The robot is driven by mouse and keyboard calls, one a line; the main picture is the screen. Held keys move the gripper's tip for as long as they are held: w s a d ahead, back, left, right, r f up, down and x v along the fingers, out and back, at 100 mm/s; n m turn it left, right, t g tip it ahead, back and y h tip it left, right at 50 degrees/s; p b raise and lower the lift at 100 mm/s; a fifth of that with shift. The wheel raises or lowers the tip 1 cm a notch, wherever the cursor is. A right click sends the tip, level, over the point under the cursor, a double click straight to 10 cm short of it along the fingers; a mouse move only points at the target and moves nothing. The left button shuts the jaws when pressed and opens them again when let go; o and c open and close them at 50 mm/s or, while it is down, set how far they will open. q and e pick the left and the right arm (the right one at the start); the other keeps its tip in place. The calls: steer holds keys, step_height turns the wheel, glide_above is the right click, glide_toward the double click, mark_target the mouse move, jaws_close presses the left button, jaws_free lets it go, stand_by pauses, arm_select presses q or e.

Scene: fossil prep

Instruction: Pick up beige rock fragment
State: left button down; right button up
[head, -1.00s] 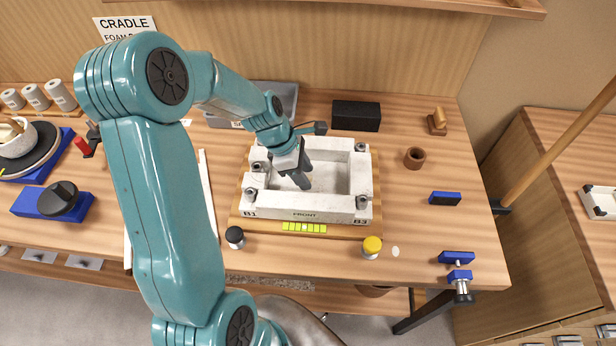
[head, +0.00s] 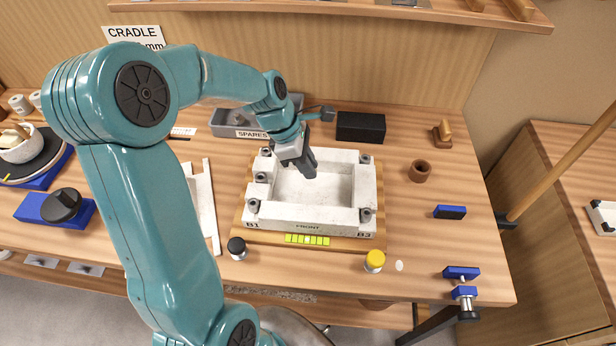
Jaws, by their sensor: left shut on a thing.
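My left gripper (head: 308,165) points down over the back middle of the white block-walled box (head: 350,216) marked FRONT. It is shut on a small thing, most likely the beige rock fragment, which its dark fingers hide. No separate beige fragment can be made out inside the box. The fingertips look to be near the height of the box's rim, but their exact height is hard to tell. My right gripper is not in view.
The box stands on a wooden board (head: 240,226) with metal fasteners on its walls. A grey SPARES bin (head: 225,122) and a black block (head: 360,127) stand behind it. Black (head: 237,248) and yellow-capped (head: 374,261) jars stand in front. The right tabletop has free room.

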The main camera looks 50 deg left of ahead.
arm_select(q)
step_height(320, 180, up, 13)
steer(key=a+n+y, duration=0.1)
steer(key=n, duration=0.2)
steer(key=shift+w+r+t, duration=0.15)
steer(key=shift+w+t, duration=0.15)
steer(key=shift+w, duration=0.1)
stand_by(0.4)
